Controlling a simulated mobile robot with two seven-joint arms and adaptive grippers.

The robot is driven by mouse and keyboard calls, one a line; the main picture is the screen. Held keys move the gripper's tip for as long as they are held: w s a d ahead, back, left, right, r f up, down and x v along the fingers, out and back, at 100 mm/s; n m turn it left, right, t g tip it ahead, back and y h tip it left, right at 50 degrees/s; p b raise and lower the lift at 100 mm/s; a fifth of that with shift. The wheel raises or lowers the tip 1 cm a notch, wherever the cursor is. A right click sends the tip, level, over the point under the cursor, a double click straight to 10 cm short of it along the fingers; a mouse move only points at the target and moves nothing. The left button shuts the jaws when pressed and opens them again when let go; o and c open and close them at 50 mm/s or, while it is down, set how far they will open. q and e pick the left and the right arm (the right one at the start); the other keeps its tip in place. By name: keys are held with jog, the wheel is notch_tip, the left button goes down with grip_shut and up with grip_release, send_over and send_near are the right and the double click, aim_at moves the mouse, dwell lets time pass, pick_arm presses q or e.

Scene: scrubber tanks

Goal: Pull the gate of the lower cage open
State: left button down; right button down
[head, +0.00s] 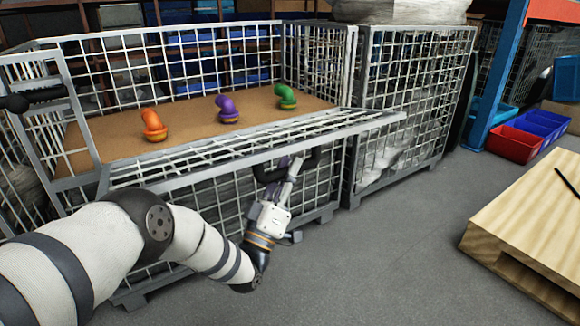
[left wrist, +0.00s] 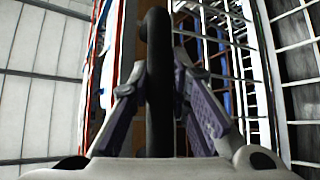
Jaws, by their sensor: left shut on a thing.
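The wire-mesh cage (head: 335,62) stands in front of me with a brown board inside. Its grey mesh gate (head: 205,160) leans outward along the front, with its top rail jutting towards me and past the cage's right corner. A black handle (head: 312,163) sits under that rail, and the left wrist view shows it as a thick dark bar (left wrist: 158,85). My left gripper (head: 290,172) is shut on this handle, one finger on each side of it. The gripper's fingertips are partly hidden by the rail in the head view. My right gripper is not in view.
An orange (head: 153,125), a purple (head: 227,108) and a green curved piece (head: 286,97) stand on the board. Another mesh cage (head: 415,95) stands to the right. A wooden pallet-like block (head: 530,215) is at the right. Grey floor (head: 390,240) lies clear between.

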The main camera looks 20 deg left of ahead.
pick_arm(q)
jog(key=shift+d+f, duration=0.1)
jog(key=shift+f, duration=0.05)
jog(key=c, duration=1.5)
grip_release()
jog(key=v, duration=1.2)
jog(key=shift+s, duration=0.1)
